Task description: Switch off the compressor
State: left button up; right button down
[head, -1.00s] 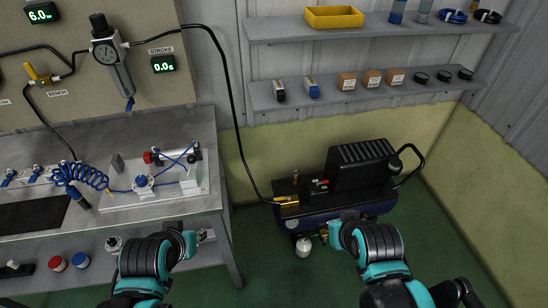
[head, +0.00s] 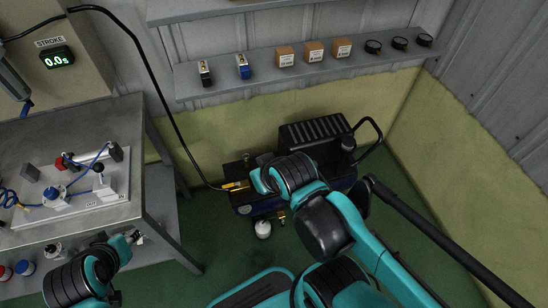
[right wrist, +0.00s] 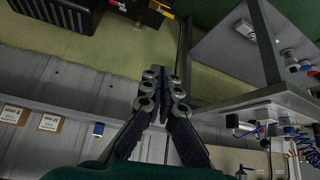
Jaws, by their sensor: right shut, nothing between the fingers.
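The compressor (head: 312,138) stands on the floor by the yellow-green wall, with a dark tank and a ribbed black housing. My right wrist covers its front middle in the head view, hiding the red-marked box seen there earlier. In the right wrist view the compressor (right wrist: 62,12) is at the top left, with a small red mark (right wrist: 137,23) near its edge. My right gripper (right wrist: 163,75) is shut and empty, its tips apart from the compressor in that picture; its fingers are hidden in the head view. My left gripper (head: 132,237) is beside the workbench front, its finger opening unclear.
A yellow fitting (head: 235,186) joins the black hose (head: 165,110) to the compressor. The workbench (head: 130,205) is at left, and a wall shelf (head: 300,75) with small boxes hangs above. Green floor (head: 205,235) is clear between bench and compressor.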

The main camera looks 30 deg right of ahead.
jog(key=w+d+f+m+g+p, duration=0.15)
jog(key=w+d, duration=0.25)
jog(key=w, duration=0.4)
jog(key=w+d+f, duration=0.3)
jog(key=w, duration=0.5)
jog(key=w+d+f+g+p, duration=0.1)
jog(key=w+d+f, duration=0.1)
jog(key=w+d, duration=0.35)
jog(key=w+d+f, duration=0.2)
jog(key=d+f, duration=0.1)
jog(key=f, duration=0.6)
jog(key=w+d+f+m+p, duration=0.1)
jog(key=w+d+f, duration=0.1)
jog(key=f, duration=0.7)
jog(key=w+d+f, duration=0.3)
jog(key=d+f, duration=0.1)
jog(key=f, duration=0.5)
jog(key=shift+g+h, duration=0.4)
jog(key=shift+g, duration=0.05)
jog(key=shift+d+f, duration=0.15)
jog(key=shift+f, duration=0.05)
